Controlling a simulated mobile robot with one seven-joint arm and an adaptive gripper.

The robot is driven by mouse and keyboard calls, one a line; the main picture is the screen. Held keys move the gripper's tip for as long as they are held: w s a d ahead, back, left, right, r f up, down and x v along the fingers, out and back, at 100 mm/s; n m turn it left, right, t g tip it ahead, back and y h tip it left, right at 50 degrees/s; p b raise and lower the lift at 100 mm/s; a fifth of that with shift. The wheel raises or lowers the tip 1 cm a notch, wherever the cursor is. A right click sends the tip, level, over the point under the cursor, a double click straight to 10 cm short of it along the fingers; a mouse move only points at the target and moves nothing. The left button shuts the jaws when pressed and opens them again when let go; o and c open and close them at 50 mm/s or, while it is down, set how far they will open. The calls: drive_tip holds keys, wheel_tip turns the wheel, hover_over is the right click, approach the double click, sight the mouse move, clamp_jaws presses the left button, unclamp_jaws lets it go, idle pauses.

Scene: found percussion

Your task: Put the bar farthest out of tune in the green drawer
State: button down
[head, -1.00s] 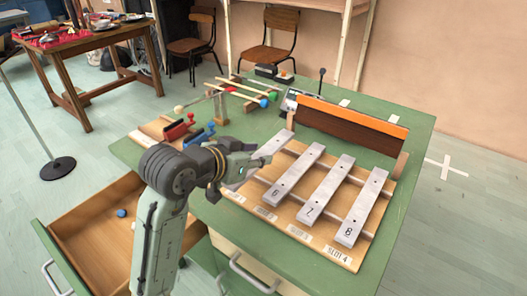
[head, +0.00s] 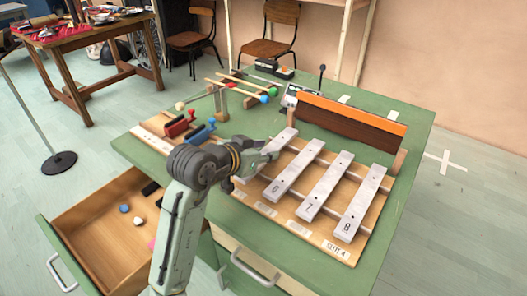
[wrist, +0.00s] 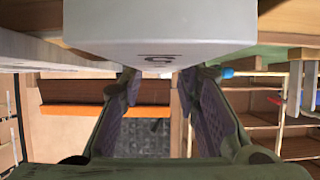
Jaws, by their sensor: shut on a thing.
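My gripper (head: 266,153) is shut on the leftmost metal bar (head: 286,137) of the row. The bar lies on or just over the wooden frame (head: 322,248); I cannot tell if it is lifted. In the wrist view this grey bar (wrist: 158,45) runs between the two fingers (wrist: 158,105), its end number upside down and hard to read. Bars 6 (head: 292,174), 7 (head: 325,187) and 8 (head: 356,208) rest to its right on the frame. The green-fronted drawer (head: 62,252) stands open at the lower left, partly hidden by my arm.
The open drawer holds a few small blue, white and pink pieces (head: 124,208) and a black item (head: 150,188). Mallets (head: 245,88) and red and blue clamps (head: 180,125) lie on the green table (head: 400,130). An orange-topped board (head: 352,120) stands behind the bars.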

drive_tip(key=c, duration=1.2)
unclamp_jaws()
drive_tip(key=shift+f, duration=0.15)
